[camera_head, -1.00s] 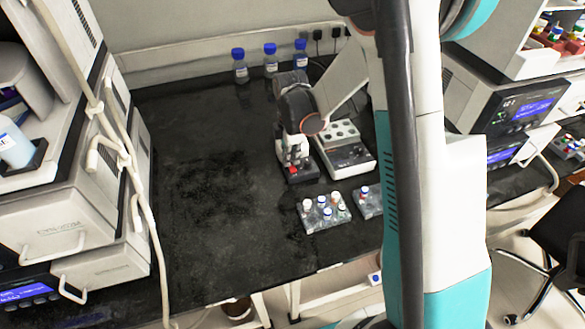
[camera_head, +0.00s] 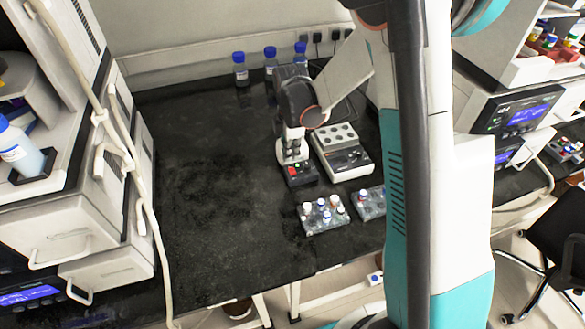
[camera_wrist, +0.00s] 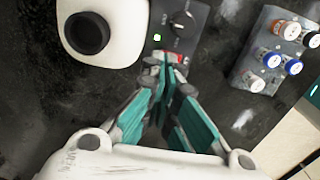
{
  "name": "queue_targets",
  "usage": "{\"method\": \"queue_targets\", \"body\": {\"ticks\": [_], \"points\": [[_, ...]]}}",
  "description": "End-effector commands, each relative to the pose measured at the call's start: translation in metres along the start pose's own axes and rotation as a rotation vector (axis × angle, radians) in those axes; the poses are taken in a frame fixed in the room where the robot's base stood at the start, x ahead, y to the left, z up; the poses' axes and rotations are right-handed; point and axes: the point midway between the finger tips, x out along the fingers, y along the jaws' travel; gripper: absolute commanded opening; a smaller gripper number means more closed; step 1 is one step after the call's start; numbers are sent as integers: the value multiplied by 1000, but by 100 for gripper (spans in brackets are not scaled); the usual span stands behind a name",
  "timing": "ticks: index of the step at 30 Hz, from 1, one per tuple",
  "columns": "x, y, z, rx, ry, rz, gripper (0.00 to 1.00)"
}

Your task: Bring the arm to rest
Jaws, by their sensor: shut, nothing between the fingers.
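My gripper (camera_wrist: 170,66) is shut and empty in the wrist view, its teal and grey fingers meeting at the tips. The tips appear over or close to the front of a small mixer-like device (camera_wrist: 190,22) with a green light, a red switch and a dark knob. Its white top with a black round cup (camera_wrist: 87,32) lies to the left. In the head view my arm reaches over the bench, and my wrist hides part of this device (camera_head: 301,174). I cannot tell whether the fingertips touch it.
A grey block with round wells (camera_head: 345,155) stands right of the device. Two clear racks of capped vials, one left (camera_head: 325,214) and one right (camera_head: 370,204), stand in front. Blue-capped bottles (camera_head: 270,58) line the wall. The bench's left part (camera_head: 210,200) is clear.

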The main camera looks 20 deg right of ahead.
Motion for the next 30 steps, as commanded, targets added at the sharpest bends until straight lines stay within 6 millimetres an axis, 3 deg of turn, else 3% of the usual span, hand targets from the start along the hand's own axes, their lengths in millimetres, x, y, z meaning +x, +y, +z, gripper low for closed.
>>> {"method": "queue_targets", "body": {"ticks": [4,20,25,30], "points": [[-10,0,0,0,0,0,0],[-11,0,0,5,0,2,0],[-35,-9,0,84,1,33,0],[-79,-29,0,259,13,103,0]]}}
